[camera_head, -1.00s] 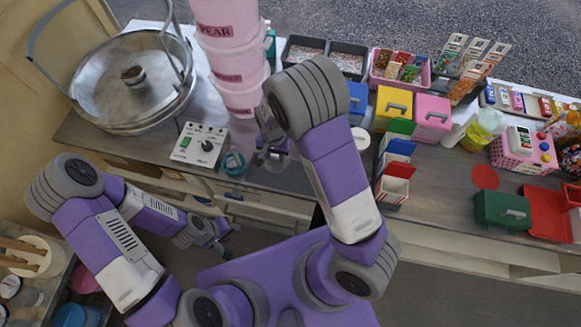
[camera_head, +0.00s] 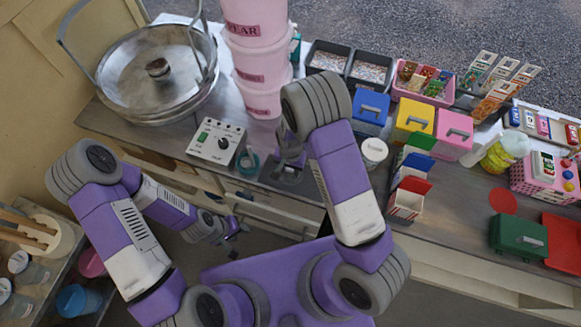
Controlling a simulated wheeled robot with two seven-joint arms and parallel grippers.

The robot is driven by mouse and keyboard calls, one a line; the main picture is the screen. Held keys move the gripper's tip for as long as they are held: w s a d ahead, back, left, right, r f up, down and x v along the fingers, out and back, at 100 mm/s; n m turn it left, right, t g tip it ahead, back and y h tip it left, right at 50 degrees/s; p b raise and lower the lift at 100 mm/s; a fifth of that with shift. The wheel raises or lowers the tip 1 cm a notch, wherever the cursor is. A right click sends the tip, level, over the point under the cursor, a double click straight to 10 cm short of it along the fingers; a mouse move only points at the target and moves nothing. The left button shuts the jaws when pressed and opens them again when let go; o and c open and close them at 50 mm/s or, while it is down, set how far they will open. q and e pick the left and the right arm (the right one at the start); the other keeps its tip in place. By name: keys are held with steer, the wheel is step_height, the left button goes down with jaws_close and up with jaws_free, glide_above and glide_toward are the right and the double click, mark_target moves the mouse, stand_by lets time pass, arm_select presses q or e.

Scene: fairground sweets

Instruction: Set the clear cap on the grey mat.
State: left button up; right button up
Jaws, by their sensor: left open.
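The grey mat (camera_head: 307,183) is a dark square on the counter, in the middle of the view. My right gripper (camera_head: 289,160) is above the mat and points down, partly hidden by its own arm. Something small and see-through (camera_head: 287,175) shows at its fingertips over the mat; it may be the clear cap. I cannot tell whether it is held or rests on the mat. My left gripper (camera_head: 232,229) is open and empty, low in front of the counter's drawers, away from the mat.
A control box (camera_head: 216,142) and a teal item (camera_head: 247,161) stand left of the mat. A white-lidded jar (camera_head: 374,150) and small open boxes (camera_head: 407,200) are to the right. Pink tubs (camera_head: 262,70) stand behind. A large metal pan (camera_head: 150,85) is at the far left.

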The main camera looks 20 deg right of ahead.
mark_target(291, 170)
steer(key=o, duration=0.4)
steer(key=shift+c, duration=0.2)
step_height(291, 170, up, 12)
steer(key=p, duration=0.1)
steer(key=s+f, duration=0.2)
steer(key=f, duration=0.2)
steer(key=s+d+f+n+y, duration=0.1)
steer(key=s+f, duration=0.2)
steer(key=s+f+n, duration=0.1)
steer(key=s+f, duration=0.2)
steer(key=f, duration=0.1)
steer(key=shift+d+f+g+y, duration=0.25)
steer(key=shift+f+g+y, duration=0.05)
steer(key=s+a+f+n+t+y, duration=0.1)
steer(key=s+a+f+n+y, duration=0.1)
steer(key=s, duration=0.5)
steer(key=shift+s+a+f+y, duration=0.25)
steer(key=shift+a+f+y, duration=0.05)
steer(key=shift+a+f, duration=0.55)
